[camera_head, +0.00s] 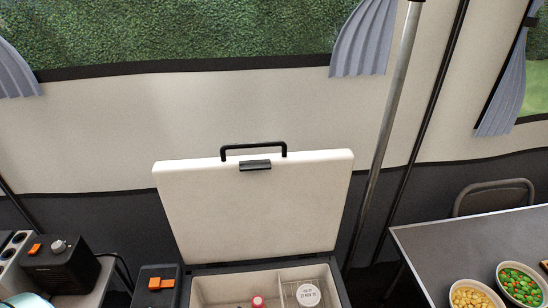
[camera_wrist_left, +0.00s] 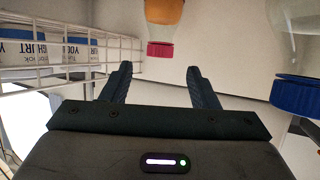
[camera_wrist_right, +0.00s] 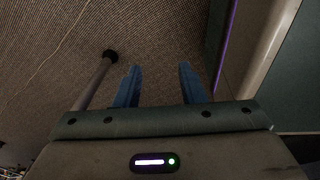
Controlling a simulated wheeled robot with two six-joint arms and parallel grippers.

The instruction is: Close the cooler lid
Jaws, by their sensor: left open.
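The cooler (camera_head: 265,280) stands at the bottom centre of the head view. Its pale lid (camera_head: 255,205) is raised nearly upright, with a black handle (camera_head: 253,148) and a dark latch (camera_head: 255,165) at its top edge. Inside are a red-capped item (camera_head: 258,302) and a white-topped tub (camera_head: 308,295). My left gripper (camera_wrist_left: 157,85) is open and empty in its wrist view, close to an orange bottle with a red cap (camera_wrist_left: 160,48). My right gripper (camera_wrist_right: 160,78) is open and empty above a brown textured surface. Neither gripper shows in the head view.
Yoghurt tubs (camera_wrist_left: 80,50) sit in a white wire basket (camera_wrist_left: 120,45); a blue cap (camera_wrist_left: 297,92) is at right. A grey table (camera_head: 440,250) with two food bowls (camera_head: 475,295) stands right of the cooler. A metal pole (camera_head: 385,125) rises beside the lid. A black appliance (camera_head: 60,265) is left.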

